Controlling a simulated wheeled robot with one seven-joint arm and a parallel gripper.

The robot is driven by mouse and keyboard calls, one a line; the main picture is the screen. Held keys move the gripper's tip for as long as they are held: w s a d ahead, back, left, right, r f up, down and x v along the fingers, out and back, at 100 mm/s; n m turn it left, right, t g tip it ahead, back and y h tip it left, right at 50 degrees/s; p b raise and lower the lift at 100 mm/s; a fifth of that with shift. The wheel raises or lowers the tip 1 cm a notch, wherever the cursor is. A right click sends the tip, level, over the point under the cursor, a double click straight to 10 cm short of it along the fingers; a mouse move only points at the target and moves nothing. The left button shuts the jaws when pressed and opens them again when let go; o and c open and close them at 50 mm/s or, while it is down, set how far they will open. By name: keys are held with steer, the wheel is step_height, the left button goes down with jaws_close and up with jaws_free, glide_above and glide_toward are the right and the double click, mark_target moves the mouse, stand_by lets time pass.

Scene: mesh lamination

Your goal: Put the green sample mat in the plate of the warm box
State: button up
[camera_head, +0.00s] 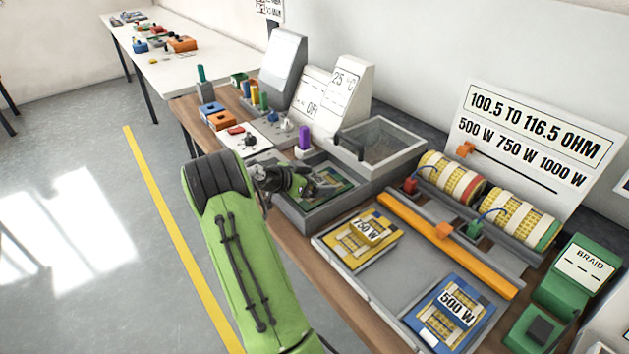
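A green mat with yellowish markings (338,186) lies in the recess of an open grey box (318,221), which I take for the warm box. A glass-topped grey frame (380,143) stands right behind it. I cannot tell whether it is this box's lid. My gripper (309,188) is over the left part of the mat, low and close to it. It hides part of the mat. The fingers are small and dark here, so I cannot tell whether they are open, shut or touching the mat.
In front right, a grey tray (392,283) holds a yellow "750 W" mat (365,238) and a blue "500 W" mat (455,308). An orange bar (470,258) and wound rolls (450,176) lie behind. A purple-topped post (304,140) stands left of the glass frame.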

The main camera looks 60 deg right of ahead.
steer(key=shift+r, duration=0.1)
steer(key=p+v, duration=0.2)
steer(key=v, duration=1)
steer(key=a+r+n+t+y, duration=0.35)
steer(key=a+n, duration=0.25)
steer(key=a, duration=0.5)
steer(key=a+r+n+t+y, duration=0.2)
steer(key=a+r+n+t, duration=0.35)
steer(key=a, duration=0.45)
steer(key=s+a+n+t+y, duration=0.1)
steer(key=s+a+n+y, duration=0.1)
steer(key=s+a+n, duration=0.3)
steer(key=s+a+n+t+y, duration=0.1)
steer(key=s+a+n+y, duration=0.2)
steer(key=a, duration=0.9)
steer(key=s+n, duration=0.3)
steer(key=n, duration=0.1)
steer(key=shift+a+f, duration=0.25)
steer(key=shift+f, duration=0.1)
